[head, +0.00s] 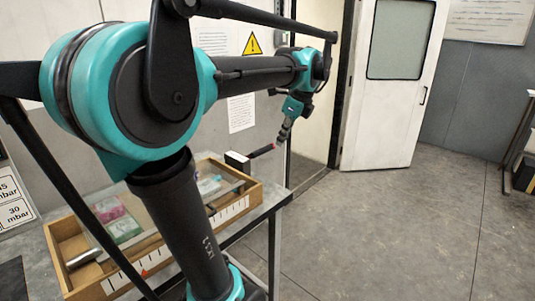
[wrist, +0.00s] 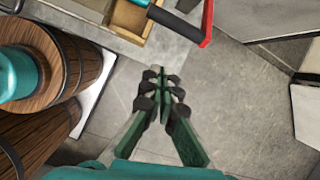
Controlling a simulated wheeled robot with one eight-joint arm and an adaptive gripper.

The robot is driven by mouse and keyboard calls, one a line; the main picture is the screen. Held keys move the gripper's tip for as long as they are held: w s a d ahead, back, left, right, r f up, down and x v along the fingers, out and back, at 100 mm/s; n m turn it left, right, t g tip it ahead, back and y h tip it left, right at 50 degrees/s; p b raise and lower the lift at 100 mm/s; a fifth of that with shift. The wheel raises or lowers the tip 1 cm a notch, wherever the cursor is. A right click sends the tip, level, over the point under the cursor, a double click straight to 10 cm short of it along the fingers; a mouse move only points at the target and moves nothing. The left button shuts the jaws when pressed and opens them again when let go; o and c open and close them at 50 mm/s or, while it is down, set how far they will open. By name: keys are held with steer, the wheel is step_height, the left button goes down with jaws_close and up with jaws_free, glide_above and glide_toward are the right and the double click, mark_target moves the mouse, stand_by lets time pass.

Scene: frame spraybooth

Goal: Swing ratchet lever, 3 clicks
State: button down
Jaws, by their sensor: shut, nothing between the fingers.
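The ratchet lever (head: 262,152) is a dark bar with a red end. In the head view it sticks out to the right from a small black and white block (head: 238,162) at the table's far corner. In the wrist view a black bar with a red part, seemingly the lever (wrist: 176,21), shows at the top. My gripper (head: 283,136) hangs pointing down, just above and right of the lever's red end in the head view. In the wrist view the green and dark fingers of my gripper (wrist: 161,75) are together, empty, and apart from the bar in the picture.
A wooden tray (head: 248,200) with pink and green packs and a long metal tool lies on the metal table (head: 268,207). My arm hides part of it. A white door (head: 386,130) stands behind at the right. The grey floor (head: 390,230) is open there.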

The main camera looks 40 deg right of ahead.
steer(key=w+f+m, duration=0.3)
steer(key=f, duration=0.7)
steer(key=w+r, duration=0.3)
steer(key=shift+a, duration=0.35)
